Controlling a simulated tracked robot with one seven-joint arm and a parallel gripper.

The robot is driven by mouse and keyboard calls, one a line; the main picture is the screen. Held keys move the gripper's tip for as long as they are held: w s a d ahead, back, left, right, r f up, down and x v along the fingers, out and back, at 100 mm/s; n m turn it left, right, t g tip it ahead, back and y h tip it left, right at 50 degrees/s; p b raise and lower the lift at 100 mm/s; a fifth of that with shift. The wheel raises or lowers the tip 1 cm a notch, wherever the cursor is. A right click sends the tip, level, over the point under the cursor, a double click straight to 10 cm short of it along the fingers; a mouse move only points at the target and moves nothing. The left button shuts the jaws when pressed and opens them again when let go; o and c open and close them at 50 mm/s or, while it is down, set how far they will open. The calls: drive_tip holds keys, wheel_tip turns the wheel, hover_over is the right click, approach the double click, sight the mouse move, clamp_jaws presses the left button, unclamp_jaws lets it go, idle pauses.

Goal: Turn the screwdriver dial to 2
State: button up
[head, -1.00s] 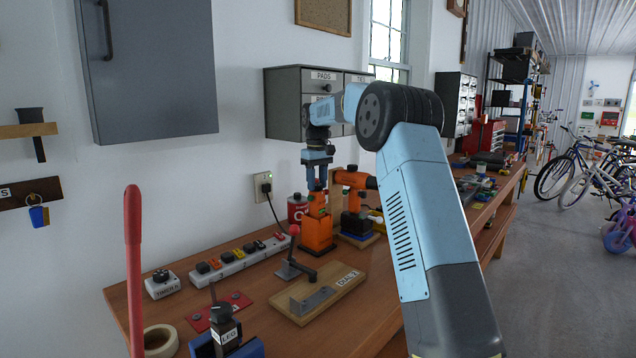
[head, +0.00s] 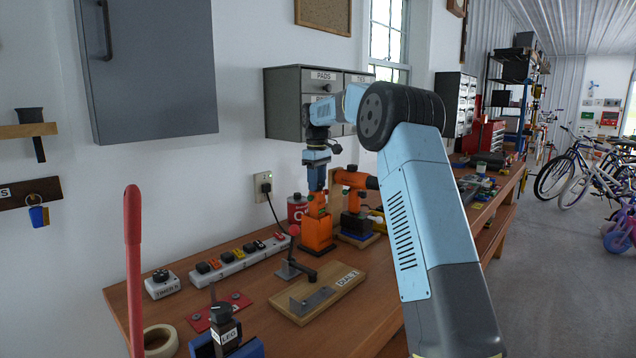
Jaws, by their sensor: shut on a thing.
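The orange and black screwdriver (head: 317,230) stands upright on the workbench, in the middle of the head view. My gripper (head: 316,188) points straight down onto its top and is shut on the dial there. The fingers look edge-on, one in front of the other. The dial itself and its numbers are hidden by the fingers, so its setting cannot be read. A wooden board (head: 345,292) in front of the screwdriver is marked "DIAL 2" and carries a grey metal bracket.
A second orange tool (head: 352,180) stands close at the right, with a red can (head: 297,207) behind on the left. A power strip (head: 238,258), a red-knobbed lever (head: 292,232) and a timer (head: 162,284) lie left. Drawers (head: 290,103) hang behind my wrist.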

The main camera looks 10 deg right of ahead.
drive_tip(key=o, duration=1.1)
drive_tip(key=shift+c, duration=0.2)
wheel_tip(320, 180, up, 14)
drive_tip(key=shift+f, duration=0.15)
